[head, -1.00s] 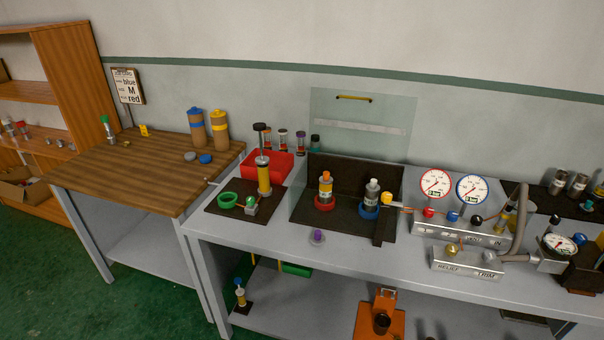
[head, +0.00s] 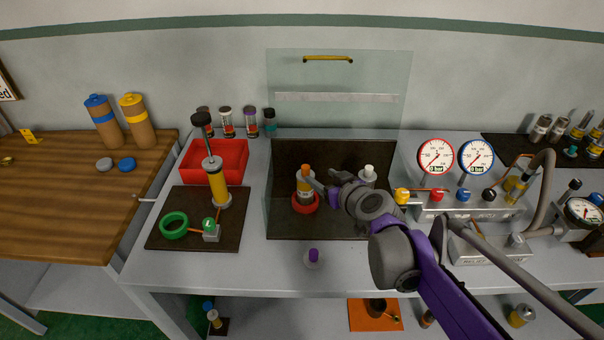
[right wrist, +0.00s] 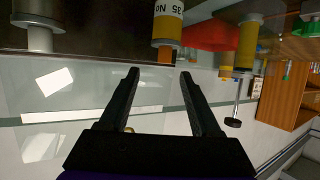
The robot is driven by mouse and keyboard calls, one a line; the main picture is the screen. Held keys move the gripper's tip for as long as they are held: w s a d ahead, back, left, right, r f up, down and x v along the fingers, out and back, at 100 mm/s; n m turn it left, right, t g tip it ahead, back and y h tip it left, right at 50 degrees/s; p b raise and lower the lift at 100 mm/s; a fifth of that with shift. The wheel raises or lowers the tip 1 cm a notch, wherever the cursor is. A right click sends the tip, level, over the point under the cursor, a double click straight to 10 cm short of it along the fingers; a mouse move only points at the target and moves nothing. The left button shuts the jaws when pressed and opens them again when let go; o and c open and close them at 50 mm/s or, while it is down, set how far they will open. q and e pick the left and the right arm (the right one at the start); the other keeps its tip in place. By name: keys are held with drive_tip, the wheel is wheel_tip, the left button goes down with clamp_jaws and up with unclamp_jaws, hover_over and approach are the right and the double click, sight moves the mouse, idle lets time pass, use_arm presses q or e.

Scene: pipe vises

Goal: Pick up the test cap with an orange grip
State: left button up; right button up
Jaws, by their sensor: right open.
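The test cap with an orange grip (head: 305,168) sits on top of an upright grey-and-yellow cylinder (head: 305,186) in a red ring (head: 305,204). In the right wrist view, which is upside down, the orange grip (right wrist: 165,55) shows just beyond my fingertips, roughly between them. My right gripper (right wrist: 159,73) is open with nothing between its fingers. In the head view my right gripper (head: 324,187) is close to the right side of the orange-topped cylinder; contact cannot be told. My left gripper is not in view.
A white-topped cylinder (head: 369,174) stands right of the orange one, partly hidden by my arm. A clear panel (head: 340,75) with a yellow handle stands behind. A purple-topped cap (head: 313,256) lies in front. Gauges (head: 436,156) stand at right, a red tray (head: 214,160) at left.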

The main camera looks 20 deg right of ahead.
sight(307, 171)
drive_tip(key=shift+a+b+x, duration=0.2)
drive_tip(key=shift+x, duration=1.75)
drive_tip(key=shift+a+b+x, duration=0.15)
drive_tip(key=shift+x, duration=1.85)
drive_tip(key=shift+s+f, duration=0.1)
drive_tip(key=shift+s, duration=0.1)
clamp_jaws()
